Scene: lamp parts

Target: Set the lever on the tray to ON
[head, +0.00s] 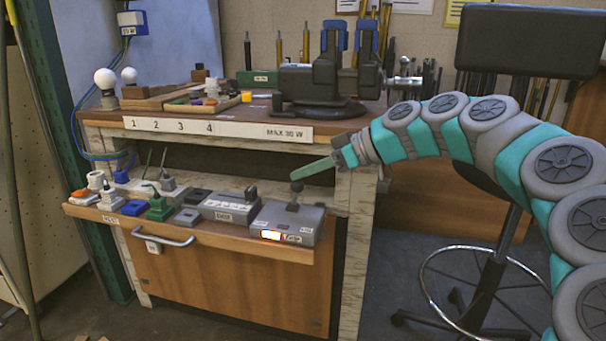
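The tray (205,238) is a pulled-out wooden shelf below the workbench. A grey box (268,219) stands at its right end, with a bright white patch and a small label on its front. A short dark lever (293,206) with a knob stands up from the top of this box. The label is too small to read, so I cannot tell which side is ON. My gripper (295,174) reaches in from the right, its teal fingers angled down to the left. The fingertips are at the lever's knob; whether they touch it is unclear. The fingers overlap, hiding any gap.
Another grey box (222,208) with a dark knob stands left of the lever box. Plugs and a green socket (159,209) crowd the tray's left. The bench edge (215,128) overhangs above. A black vise (320,84) sits on the bench. A stool (490,270) stands at right.

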